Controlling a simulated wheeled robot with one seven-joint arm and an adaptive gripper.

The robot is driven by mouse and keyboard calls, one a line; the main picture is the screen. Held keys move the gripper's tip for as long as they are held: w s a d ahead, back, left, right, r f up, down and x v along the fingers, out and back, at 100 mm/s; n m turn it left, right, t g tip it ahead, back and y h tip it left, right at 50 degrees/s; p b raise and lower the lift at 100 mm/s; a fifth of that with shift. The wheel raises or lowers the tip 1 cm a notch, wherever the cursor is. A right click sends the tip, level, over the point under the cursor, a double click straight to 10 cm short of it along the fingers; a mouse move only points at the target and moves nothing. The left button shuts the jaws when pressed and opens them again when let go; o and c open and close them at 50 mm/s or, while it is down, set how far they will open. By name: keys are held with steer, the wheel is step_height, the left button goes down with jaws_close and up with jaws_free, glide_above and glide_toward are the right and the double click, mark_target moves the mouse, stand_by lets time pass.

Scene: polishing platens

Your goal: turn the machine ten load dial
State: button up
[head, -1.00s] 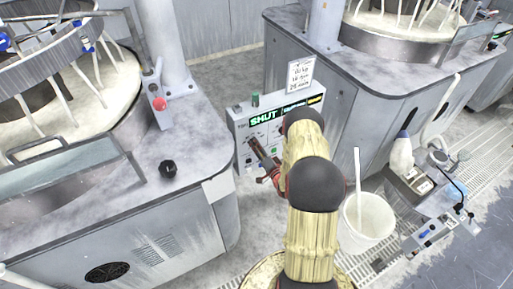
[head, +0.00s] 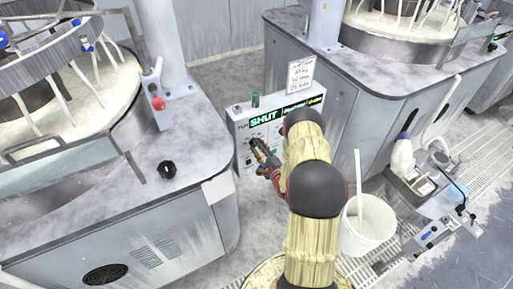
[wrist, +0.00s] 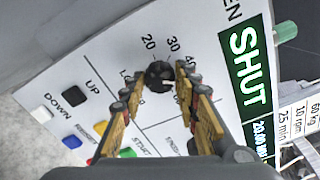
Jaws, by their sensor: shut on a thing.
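The load dial (wrist: 158,75) is a small black round knob on a white control panel (wrist: 75,70), with the numbers 20, 30 and 40 printed around it. My gripper (wrist: 160,82) has its two yellow-padded fingers closed on the dial, one on each side. In the head view my gripper (head: 262,156) reaches the front of the panel (head: 241,135) and covers the dial there. A green display (head: 264,118) on the panel reads SHUT.
Polishing machines stand left (head: 185,135) and right (head: 395,75). A white bucket (head: 368,232) stands to the right of my arm.

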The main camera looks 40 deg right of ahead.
steer(key=m, duration=0.8)
steer(key=shift+m, duration=0.4)
steer(key=shift+f+m, duration=0.1)
steer(key=shift+m, duration=0.2)
steer(key=o, duration=1.1)
steer(key=shift+o, duration=0.2)
steer(key=v, duration=1.2)
